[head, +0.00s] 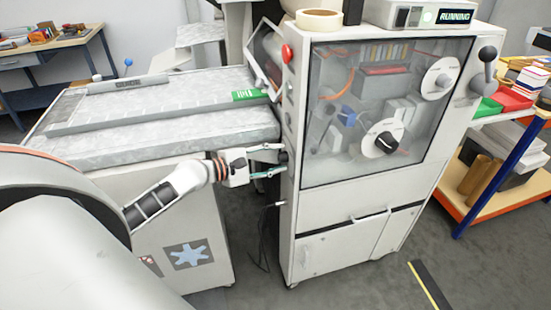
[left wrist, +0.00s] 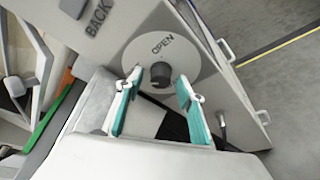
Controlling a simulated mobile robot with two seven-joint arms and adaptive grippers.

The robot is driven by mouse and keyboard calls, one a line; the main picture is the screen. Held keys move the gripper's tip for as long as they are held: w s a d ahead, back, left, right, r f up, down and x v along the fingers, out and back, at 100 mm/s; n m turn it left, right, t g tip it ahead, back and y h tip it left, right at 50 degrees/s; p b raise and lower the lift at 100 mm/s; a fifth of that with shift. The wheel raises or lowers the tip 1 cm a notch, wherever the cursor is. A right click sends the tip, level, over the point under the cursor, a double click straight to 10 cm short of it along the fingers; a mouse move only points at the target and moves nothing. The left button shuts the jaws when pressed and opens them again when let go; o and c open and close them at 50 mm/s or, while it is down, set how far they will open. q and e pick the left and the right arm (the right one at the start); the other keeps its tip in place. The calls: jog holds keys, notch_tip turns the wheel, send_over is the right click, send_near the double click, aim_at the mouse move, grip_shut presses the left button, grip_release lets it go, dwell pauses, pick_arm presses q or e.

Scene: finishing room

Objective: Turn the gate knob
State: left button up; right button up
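The gate knob (left wrist: 160,73) is a small black knob on a round white disc (left wrist: 178,47) marked OPEN, seen in the left wrist view. My left gripper (left wrist: 159,88) is open, with one teal-padded finger to each side of the knob in the picture. A gap shows between the knob and each finger, so they look apart. In the head view my left gripper (head: 283,159) reaches the left side of the white machine (head: 333,214), low beside the feed table. The knob's disc is not readable there. My right gripper is not in view.
The grey feed table (head: 160,132) stands over my left forearm's far side, with a green label (head: 249,95) near the machine. A red button (head: 287,54) sits on the machine's upper corner. Dark cables (head: 263,235) hang below my gripper. A shelf cart (head: 501,172) stands right.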

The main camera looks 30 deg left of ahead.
pick_arm(q)
grip_shut()
